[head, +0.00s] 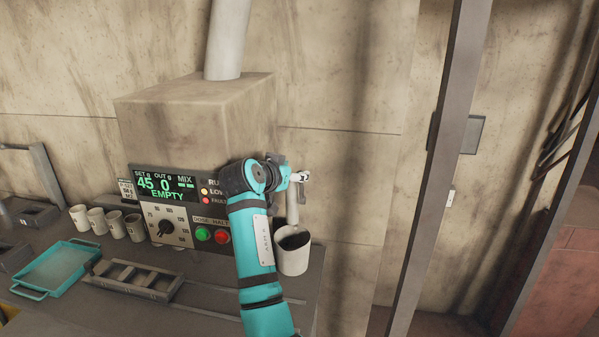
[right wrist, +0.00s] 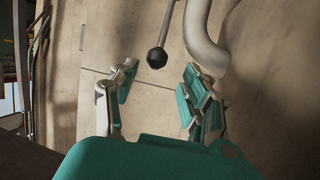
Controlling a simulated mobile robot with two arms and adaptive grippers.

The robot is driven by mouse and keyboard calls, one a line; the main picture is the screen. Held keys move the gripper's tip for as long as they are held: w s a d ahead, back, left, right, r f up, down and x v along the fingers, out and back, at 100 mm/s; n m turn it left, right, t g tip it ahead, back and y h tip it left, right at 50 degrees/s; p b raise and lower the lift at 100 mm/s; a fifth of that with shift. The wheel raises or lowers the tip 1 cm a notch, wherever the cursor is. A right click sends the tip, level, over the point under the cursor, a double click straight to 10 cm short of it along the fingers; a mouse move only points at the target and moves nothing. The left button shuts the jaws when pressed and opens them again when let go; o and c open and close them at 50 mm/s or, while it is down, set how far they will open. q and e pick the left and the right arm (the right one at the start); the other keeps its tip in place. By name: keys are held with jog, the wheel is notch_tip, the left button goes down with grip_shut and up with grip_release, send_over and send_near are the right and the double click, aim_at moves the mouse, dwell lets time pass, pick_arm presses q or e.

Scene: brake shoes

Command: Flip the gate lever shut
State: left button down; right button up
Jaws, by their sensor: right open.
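The gate lever (right wrist: 157,57) is a thin rod with a black ball knob, seen at the top middle of the right wrist view. My right gripper (right wrist: 160,72) is open, with one finger on each side of the picture and the knob showing between and beyond the tips. I see no contact with the knob. In the head view my right gripper (head: 301,177) is at the right side of the dispenser box (head: 195,110), and the lever cannot be made out there. My left gripper is not in view.
A pale spout (head: 292,208) hangs over a white cup (head: 292,261) with a dark inside. The panel display (head: 165,184) reads 45, 0 and EMPTY. Several small cups, a teal tray (head: 60,266) and a slotted rack (head: 135,278) sit left on the bench. A post (head: 440,170) stands right.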

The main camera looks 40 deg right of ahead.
jog(key=v, duration=0.6)
